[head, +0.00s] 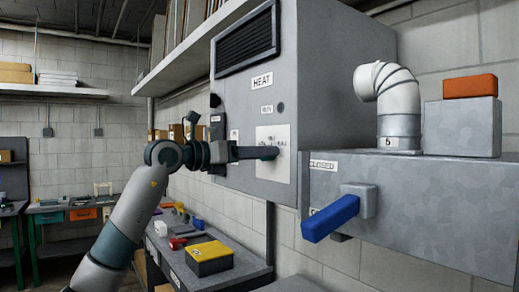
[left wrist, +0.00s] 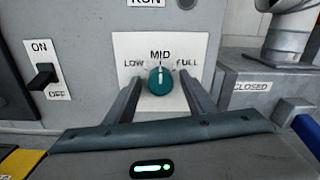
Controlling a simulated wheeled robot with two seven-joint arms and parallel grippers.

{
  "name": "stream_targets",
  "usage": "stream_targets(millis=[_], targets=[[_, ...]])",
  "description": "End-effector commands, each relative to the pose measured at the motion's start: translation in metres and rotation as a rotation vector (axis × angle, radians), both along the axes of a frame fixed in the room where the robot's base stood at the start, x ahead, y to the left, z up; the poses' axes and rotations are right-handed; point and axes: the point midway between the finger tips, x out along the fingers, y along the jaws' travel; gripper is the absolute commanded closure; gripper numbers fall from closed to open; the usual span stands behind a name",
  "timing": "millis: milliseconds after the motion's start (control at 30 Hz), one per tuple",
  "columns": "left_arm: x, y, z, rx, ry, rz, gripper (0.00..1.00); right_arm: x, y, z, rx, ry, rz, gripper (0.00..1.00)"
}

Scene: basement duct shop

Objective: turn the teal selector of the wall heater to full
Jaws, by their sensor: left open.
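The teal selector (left wrist: 160,81) sits on a white plate (left wrist: 194,46) on the front of the grey wall heater (head: 235,95). In the left wrist view its pale pointer mark stands upright, toward MID, between LOW on the left and FULL on the right. My left gripper (left wrist: 161,83) is open, with one finger on each side of the selector; I cannot tell whether either touches it. In the head view my left gripper (head: 272,153) reaches the plate from the left and mostly hides the selector. My right gripper is not in view.
A black ON/OFF switch (left wrist: 42,77) is left of the selector. At right, a metal duct box (head: 400,205) carries a blue lever (head: 331,218), a CLOSED label and a pipe elbow (head: 388,85). Below stands a bench (head: 235,275) with a yellow-topped box (head: 209,258).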

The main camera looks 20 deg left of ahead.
Motion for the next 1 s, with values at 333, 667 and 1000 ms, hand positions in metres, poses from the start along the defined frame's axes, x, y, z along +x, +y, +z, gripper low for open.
stream_targets(millis=[333,667,1000], targets=[[0.0021,-0.0016,-0.0003,0.000,0.000,0.000,0.51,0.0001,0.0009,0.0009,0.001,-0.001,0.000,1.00],[0.0018,-0.0015,0.0000,0.000,-0.001,0.000,0.92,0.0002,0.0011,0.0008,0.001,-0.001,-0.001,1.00],[0.0015,-0.0011,0.0006,0.053,-0.044,0.000,0.92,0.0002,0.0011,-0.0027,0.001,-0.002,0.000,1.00]])
